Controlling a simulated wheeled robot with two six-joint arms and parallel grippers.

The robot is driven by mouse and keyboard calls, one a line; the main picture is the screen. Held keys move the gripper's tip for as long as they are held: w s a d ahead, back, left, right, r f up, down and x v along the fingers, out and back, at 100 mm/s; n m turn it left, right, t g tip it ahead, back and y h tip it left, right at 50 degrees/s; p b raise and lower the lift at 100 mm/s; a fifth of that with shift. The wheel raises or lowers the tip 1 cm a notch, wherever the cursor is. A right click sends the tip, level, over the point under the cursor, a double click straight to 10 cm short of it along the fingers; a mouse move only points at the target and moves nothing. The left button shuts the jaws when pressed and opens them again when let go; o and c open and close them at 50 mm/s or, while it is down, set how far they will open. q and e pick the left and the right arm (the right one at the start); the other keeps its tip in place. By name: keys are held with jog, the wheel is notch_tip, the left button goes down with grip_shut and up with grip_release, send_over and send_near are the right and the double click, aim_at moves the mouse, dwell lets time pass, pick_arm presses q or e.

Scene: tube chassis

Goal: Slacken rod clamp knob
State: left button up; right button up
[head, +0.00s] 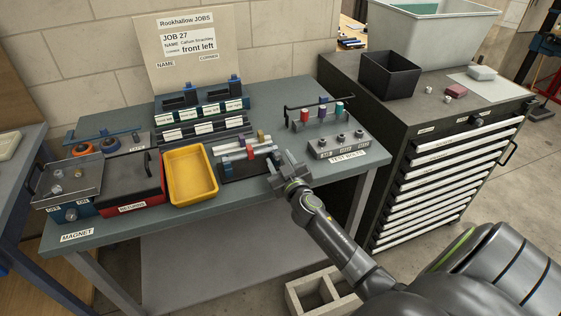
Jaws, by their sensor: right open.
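A black fixture (238,172) with pale horizontal rods stands on the workbench right of the yellow tray. A small red part (250,152) and a yellowish upright part (260,136) show on it. Which small part is the rod clamp knob is too small to tell. My right gripper (281,163) is open, close to the fixture's right end. Whether it touches the fixture cannot be told. My left gripper is not in view.
The yellow tray (206,190) and a red-black box (137,198) lie left on the grey-green workbench (160,232). A rack with coloured handles (333,110) and a TEST BOLTS block (339,146) stand right. A drawer cabinet (440,180) is beyond.

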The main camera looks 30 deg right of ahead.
grip_shut()
jog(key=n, duration=0.3)
jog(key=shift+n, duration=0.3)
jog(key=n, duration=0.4)
jog(key=shift+a+f+n, duration=0.1)
jog(key=shift+n, duration=0.2)
jog(key=n, duration=0.6)
jog(key=shift+f+p, duration=0.1)
jog(key=shift+p, duration=0.2)
jog(key=n+p, duration=0.1)
jog(key=n, duration=0.5)
jog(key=shift+f+n, duration=0.1)
jog(key=shift+n, duration=0.3)
